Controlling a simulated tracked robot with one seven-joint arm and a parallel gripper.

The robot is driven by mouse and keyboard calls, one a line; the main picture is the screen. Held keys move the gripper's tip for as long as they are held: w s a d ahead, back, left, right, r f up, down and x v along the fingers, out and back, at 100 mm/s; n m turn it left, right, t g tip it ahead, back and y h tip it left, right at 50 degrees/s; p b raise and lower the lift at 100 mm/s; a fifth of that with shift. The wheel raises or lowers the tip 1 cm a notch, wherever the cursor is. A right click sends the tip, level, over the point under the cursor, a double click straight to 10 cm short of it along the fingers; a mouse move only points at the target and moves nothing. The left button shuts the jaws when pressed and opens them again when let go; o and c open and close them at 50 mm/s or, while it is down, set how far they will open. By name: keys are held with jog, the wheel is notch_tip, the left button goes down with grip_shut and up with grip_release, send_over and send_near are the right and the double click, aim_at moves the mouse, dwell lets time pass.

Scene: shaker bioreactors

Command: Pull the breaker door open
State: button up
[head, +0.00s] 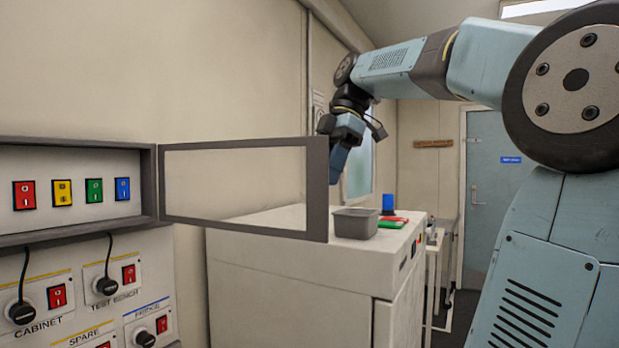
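The breaker door (317,190) is a dark grey frame around a clear panel. It stands swung out to the right from the breaker box (75,143), joined at the box's right edge. The box front is uncovered and shows red, yellow, green and blue switches. My gripper (337,166) points down beside the upper part of the door's free right edge. The frame hides part of it. I cannot tell whether it touches the door, or whether its fingers are open or shut.
Below the box are sockets with black plugs and red switches (57,295). A white cabinet (290,275) stands behind the door, bearing a grey bin (355,224), a blue object (388,203) and red and green items. A blue room door (487,190) is at the back.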

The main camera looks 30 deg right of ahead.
jog(key=shift+v, duration=2.95)
jog(key=shift+a, duration=0.15)
